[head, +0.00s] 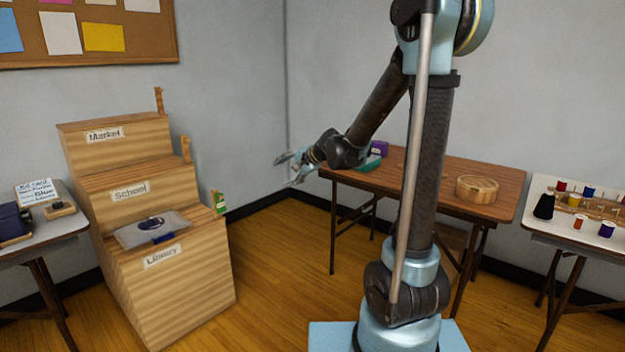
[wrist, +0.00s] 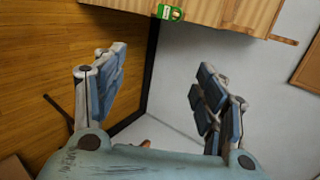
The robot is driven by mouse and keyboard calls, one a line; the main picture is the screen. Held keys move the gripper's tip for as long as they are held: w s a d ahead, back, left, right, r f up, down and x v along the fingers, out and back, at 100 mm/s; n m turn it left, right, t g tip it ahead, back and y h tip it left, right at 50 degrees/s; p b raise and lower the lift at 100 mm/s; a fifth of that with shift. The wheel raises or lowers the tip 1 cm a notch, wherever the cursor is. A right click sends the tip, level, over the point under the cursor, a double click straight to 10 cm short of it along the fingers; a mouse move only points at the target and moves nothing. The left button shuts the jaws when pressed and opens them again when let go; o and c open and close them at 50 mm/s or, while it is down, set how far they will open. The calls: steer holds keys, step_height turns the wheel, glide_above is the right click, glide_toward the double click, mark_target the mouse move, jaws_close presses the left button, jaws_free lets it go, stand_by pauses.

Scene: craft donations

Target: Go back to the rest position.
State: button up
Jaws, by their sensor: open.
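My gripper (head: 291,167) is open and empty. In the head view it is held out in the air to the left of the brown table, near the room corner. In the wrist view its two fingers (wrist: 160,95) stand wide apart with only floor and wall behind them. My arm reaches up from the base and bends down toward the left.
A wooden stepped stand (head: 205,265) labelled Market, School and Library is at left, a grey pouch (head: 150,229) on its Library step. The brown table (head: 435,170) holds a round wooden box (head: 477,189). A table with thread spools (head: 609,229) is at right. Floor between is clear.

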steer(key=s+d+f+n+g+h, duration=0.1)
steer(key=s+d+f+n+h, duration=0.2)
steer(key=s+d, duration=0.6)
steer(key=s+d+f+n+g+h, duration=0.2)
steer(key=s+d+f+h, duration=0.1)
steer(key=s+d, duration=0.7)
steer(key=s+d+f+n+g+h, duration=0.1)
steer(key=s+d+f+n+h, duration=0.2)
steer(key=s+d, duration=0.6)
steer(key=s+f, duration=0.2)
steer(key=s, duration=0.5)
steer(key=shift+d+f+n, duration=0.15)
steer(key=shift+d+n, duration=0.15)
steer(key=shift+w+f+g, duration=0.2)
steer(key=shift+w+g, duration=0.1)
steer(key=shift+w, duration=0.1)
